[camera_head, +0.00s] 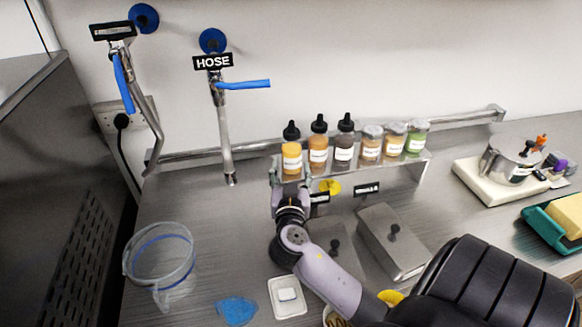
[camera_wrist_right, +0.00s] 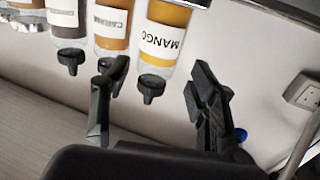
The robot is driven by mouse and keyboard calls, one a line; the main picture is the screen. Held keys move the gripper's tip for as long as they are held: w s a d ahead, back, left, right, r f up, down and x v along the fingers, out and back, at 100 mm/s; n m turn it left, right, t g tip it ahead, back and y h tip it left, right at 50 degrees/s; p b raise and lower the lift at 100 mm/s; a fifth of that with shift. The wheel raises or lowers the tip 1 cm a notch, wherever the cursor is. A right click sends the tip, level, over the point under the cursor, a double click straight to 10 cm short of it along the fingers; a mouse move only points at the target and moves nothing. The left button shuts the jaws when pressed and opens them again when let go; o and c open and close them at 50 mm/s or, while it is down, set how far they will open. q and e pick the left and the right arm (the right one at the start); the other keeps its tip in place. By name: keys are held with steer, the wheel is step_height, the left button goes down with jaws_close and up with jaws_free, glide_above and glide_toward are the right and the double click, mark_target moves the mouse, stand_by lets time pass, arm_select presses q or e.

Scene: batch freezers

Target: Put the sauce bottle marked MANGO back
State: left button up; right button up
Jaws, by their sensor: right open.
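The MANGO sauce bottle (camera_head: 292,158), orange-yellow with a black nozzle cap, stands upright at the left end of the small raised shelf (camera_head: 350,166). In the right wrist view the same bottle (camera_wrist_right: 165,38) appears upside down, its label readable as MANGO. My right gripper (camera_head: 290,176) is open at the bottle, with a finger to either side of it in the picture. The wrist view shows the gripper's fingers (camera_wrist_right: 158,98) apart, with the bottle's cap between them and no clear contact. My left gripper is not in view.
A caramel-coloured bottle (camera_head: 318,151) stands close beside the mango bottle, then a dark bottle (camera_head: 344,148) and several jars. A rail (camera_head: 255,147) runs behind. A hose tap (camera_head: 226,140) hangs at left. Lidded metal containers (camera_head: 392,243) sit in front; a clear jug (camera_head: 160,262) stands left.

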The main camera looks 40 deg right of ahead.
steer(key=shift+b+v, duration=0.5)
steer(key=shift+v, duration=1.55)
